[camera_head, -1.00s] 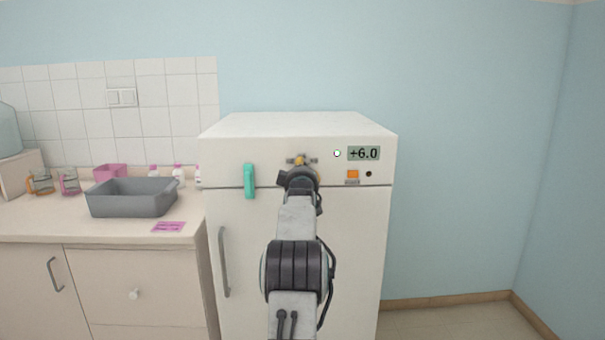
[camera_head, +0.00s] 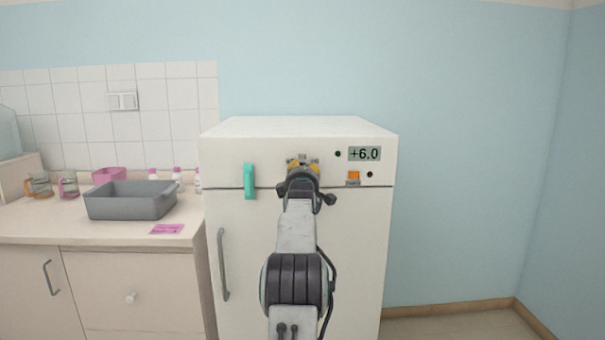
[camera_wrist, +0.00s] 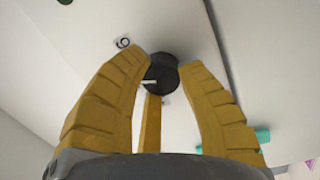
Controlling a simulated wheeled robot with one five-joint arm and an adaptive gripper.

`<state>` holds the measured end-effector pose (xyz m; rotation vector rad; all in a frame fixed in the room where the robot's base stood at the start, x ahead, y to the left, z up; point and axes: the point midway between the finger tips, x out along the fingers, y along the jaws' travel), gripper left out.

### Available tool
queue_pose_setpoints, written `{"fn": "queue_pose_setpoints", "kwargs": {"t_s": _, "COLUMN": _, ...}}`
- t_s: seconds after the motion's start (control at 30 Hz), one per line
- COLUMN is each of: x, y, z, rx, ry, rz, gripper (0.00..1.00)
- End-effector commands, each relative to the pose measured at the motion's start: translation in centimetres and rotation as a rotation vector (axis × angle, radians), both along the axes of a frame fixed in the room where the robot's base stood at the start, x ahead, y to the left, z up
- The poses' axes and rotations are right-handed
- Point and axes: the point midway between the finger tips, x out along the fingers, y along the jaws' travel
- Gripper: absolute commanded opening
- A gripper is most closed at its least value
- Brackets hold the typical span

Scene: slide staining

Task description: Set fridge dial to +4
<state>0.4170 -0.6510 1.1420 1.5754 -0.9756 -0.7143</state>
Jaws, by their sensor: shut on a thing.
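The fridge (camera_head: 355,255) is white, with a display (camera_head: 364,154) on its upper panel reading +6.0. In the wrist view the dial is a small dark round knob (camera_wrist: 162,74) with a pale pointer mark. A printed digit (camera_wrist: 122,43), 6 or 9, is beside it on the panel. My gripper (camera_wrist: 166,82) has its yellow fingers around the dial, shut on it. In the head view my gripper (camera_head: 303,168) is at the panel, left of the display, and my arm hides the dial.
A teal handle-like piece (camera_head: 249,181) is on the fridge left of my gripper. An orange button (camera_head: 353,175) and a small dark dot (camera_head: 338,154) are near the display. A grey basin (camera_head: 130,201) stands on the counter at left. The floor right of the fridge is clear.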

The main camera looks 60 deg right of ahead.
Motion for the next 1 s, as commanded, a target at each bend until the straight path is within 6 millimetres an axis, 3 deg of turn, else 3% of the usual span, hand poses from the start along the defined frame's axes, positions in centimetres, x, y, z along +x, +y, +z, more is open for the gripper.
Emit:
{"fn": "queue_pose_setpoints", "kwargs": {"t_s": 0.53, "x": -0.19, "y": -0.24, "z": -0.51, "rx": -0.005, "ry": 0.026, "rz": -0.005, "gripper": 0.01}}
{"fn": "queue_pose_setpoints", "kwargs": {"t_s": 0.57, "x": -0.19, "y": -0.24, "z": -0.51, "rx": -0.005, "ry": 0.026, "rz": -0.005, "gripper": 0.36}}
{"fn": "queue_pose_setpoints", "kwargs": {"t_s": 0.83, "x": -0.10, "y": -0.13, "z": -0.28, "rx": -0.009, "ry": 0.024, "rz": -0.003, "gripper": 0.60}}
{"fn": "queue_pose_setpoints", "kwargs": {"t_s": 1.0, "x": -0.05, "y": -0.07, "z": -0.14, "rx": -0.011, "ry": 0.022, "rz": -0.002, "gripper": 0.62}}
